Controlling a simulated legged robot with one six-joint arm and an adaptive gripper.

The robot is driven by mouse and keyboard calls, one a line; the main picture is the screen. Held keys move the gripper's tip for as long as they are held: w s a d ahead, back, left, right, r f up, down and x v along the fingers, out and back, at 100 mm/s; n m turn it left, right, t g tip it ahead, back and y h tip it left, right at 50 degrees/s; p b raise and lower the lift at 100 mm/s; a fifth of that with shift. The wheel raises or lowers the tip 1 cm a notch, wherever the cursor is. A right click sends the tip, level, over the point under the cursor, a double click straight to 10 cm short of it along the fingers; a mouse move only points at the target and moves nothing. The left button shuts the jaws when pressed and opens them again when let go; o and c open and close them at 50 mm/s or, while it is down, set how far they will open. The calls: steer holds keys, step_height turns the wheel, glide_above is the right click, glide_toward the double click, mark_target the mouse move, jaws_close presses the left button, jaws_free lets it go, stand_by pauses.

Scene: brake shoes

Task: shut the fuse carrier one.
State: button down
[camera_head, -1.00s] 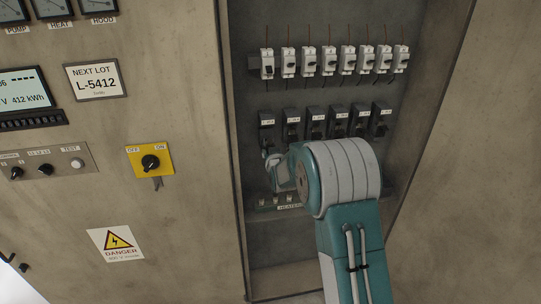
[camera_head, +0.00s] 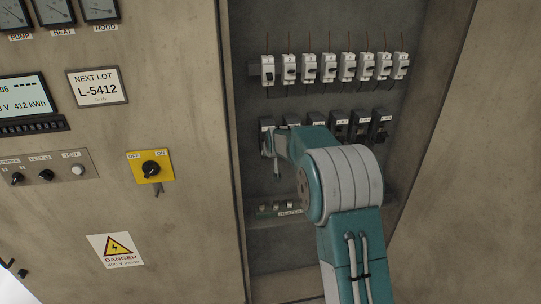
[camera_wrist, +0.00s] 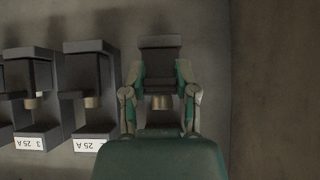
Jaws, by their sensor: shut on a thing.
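Fuse carrier one (camera_head: 266,124) is the leftmost of the row of dark carriers inside the recessed cabinet. In the wrist view, which shows the row upside down, it is the dark block (camera_wrist: 160,42) at the right end, with a brass-coloured cylinder (camera_wrist: 160,102) at its lower end. My gripper (camera_head: 268,144) is at this carrier. In the wrist view the fingers of my gripper (camera_wrist: 159,72) are closed on the carrier's two sides. My gripper and wrist hide its label and part of its base. I cannot tell whether it is fully seated.
The neighbouring carrier (camera_wrist: 92,75), labelled 25 A, stands close beside, with another (camera_wrist: 32,75) past it. A row of white breakers (camera_head: 330,65) runs above. The recess's left edge (camera_head: 232,150) is close to my gripper. Small parts on a lower ledge (camera_head: 278,207) sit below.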

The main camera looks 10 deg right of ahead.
steer(key=shift+w+r+g, duration=0.25)
steer(key=shift+w+g, duration=0.1)
steer(key=shift+g, duration=0.45)
steer(key=shift+w+r+g, duration=0.2)
steer(key=shift+w+g, duration=0.15)
steer(key=shift+g, duration=0.45)
steer(key=shift+r+g, duration=0.15)
steer(key=shift+g, duration=0.15)
steer(key=shift+c, duration=1.8)
jaws_free()
steer(key=shift+w+a, duration=0.15)
steer(key=shift+d, duration=0.25)
steer(key=v, duration=1.1)
steer(key=shift+r, duration=0.3)
